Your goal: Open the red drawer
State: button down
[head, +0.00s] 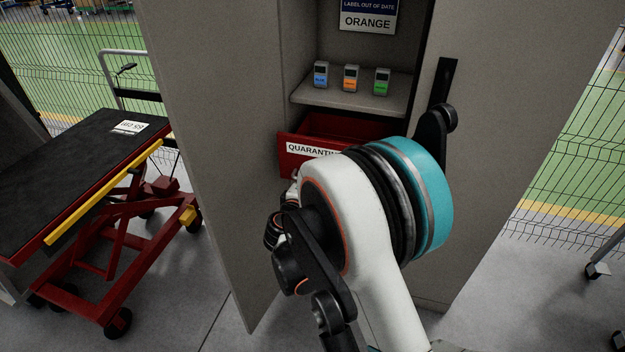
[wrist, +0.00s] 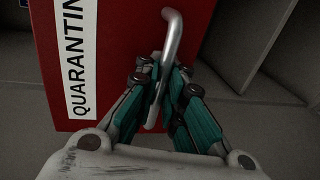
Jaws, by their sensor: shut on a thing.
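The red drawer (head: 293,160) sits in the grey cabinet below a shelf, with a white QUARANTINE label on its front. Its red inside shows in the head view, so it stands partly open. In the wrist view its red front (wrist: 136,28) fills the upper middle, and a curved metal handle (wrist: 171,38) stands out from it. My gripper (wrist: 163,85) is shut on the handle, with its teal-padded fingers on both sides of the bar. In the head view my arm hides the gripper, the handle and the drawer's right part.
Small devices labelled blue (head: 321,75), orange (head: 351,79) and green (head: 382,82) stand on the shelf (head: 340,99) above the drawer. The cabinet's left door (head: 215,150) stands open. A red lift cart (head: 85,180) with a black top is at the left. A wire fence runs behind.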

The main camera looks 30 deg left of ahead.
jog(key=c, duration=2)
grip_release()
jog(key=v, duration=1.2)
jog(key=shift+r, duration=0.1)
